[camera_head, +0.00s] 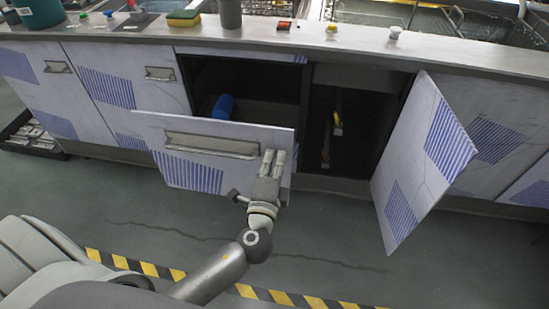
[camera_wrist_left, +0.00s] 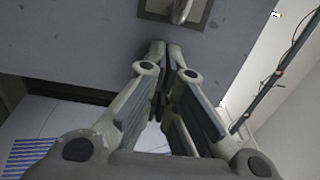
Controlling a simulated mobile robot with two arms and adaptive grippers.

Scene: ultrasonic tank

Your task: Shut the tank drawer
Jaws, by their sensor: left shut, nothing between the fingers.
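The tank drawer (camera_head: 222,135) stands pulled out of the cabinet in the head view. Its white front has a blue striped patch and a long metal handle (camera_head: 212,146). A blue cylindrical object (camera_head: 223,106) shows inside the opening behind the front. My left gripper (camera_head: 274,155) is shut and empty, in front of the right part of the drawer front, near the right end of the handle. I cannot tell whether it touches. In the left wrist view, the closed fingertips (camera_wrist_left: 164,45) point at a grey surface. My right gripper is not in view.
A cabinet door (camera_head: 425,160) hangs open to the right of the drawer, beside a dark compartment (camera_head: 345,130). The countertop (camera_head: 260,33) holds a sponge (camera_head: 183,18) and several small items. A black crate (camera_head: 30,135) sits at far left. Floor in front is clear.

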